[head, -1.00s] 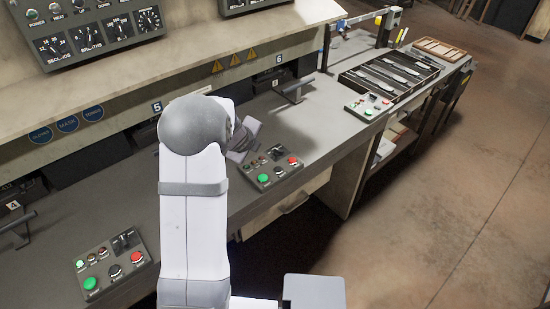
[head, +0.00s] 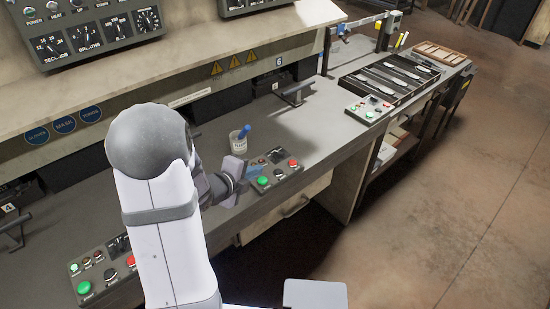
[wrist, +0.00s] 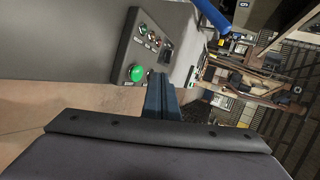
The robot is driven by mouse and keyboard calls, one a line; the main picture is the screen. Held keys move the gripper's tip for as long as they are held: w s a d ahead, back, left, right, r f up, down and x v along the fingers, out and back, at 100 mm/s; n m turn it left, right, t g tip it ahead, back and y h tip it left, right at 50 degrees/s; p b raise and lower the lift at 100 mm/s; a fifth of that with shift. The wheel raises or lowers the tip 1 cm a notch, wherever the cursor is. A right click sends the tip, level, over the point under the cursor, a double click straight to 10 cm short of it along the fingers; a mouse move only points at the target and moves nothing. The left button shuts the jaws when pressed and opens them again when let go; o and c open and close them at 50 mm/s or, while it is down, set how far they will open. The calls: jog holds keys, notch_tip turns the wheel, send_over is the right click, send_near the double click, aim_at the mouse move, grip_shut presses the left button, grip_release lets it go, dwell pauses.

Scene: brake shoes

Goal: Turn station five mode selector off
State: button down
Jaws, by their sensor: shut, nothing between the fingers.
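The middle control panel (head: 282,184) lies on the grey bench, with a green button (head: 262,181), a red button (head: 292,163) and a dark selector block (head: 275,155) at its top. In the wrist view the panel (wrist: 127,58) appears sideways, with the green button (wrist: 137,73) and the black selector block (wrist: 167,53). The selector's setting is too small to read. My gripper (head: 248,176) is shut and empty, just left of this panel. In the wrist view its fingertips (wrist: 158,76) overlap the panel's edge between the green button and the selector; contact cannot be told.
A clear cup (head: 239,143) with a blue-handled tool stands behind the gripper. Another panel (head: 108,271) sits at lower left, partly behind my arm. A third panel (head: 370,108) sits farther right beside a tray of metal parts (head: 348,80). A lever handle (head: 295,93) stands near the number 6 sign.

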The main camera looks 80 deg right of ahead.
jog(key=p, duration=0.4)
send_near(281, 156)
jog(key=d+f, duration=0.2)
jog(key=shift+s+d+f, duration=0.5)
jog(key=shift+s+d, duration=0.1)
jog(key=shift+d, duration=0.3)
jog(key=shift+s+d+f, duration=0.1)
jog(key=shift+s+d, duration=0.15)
jog(key=shift+d, duration=0.25)
jog(key=shift+s, duration=0.1)
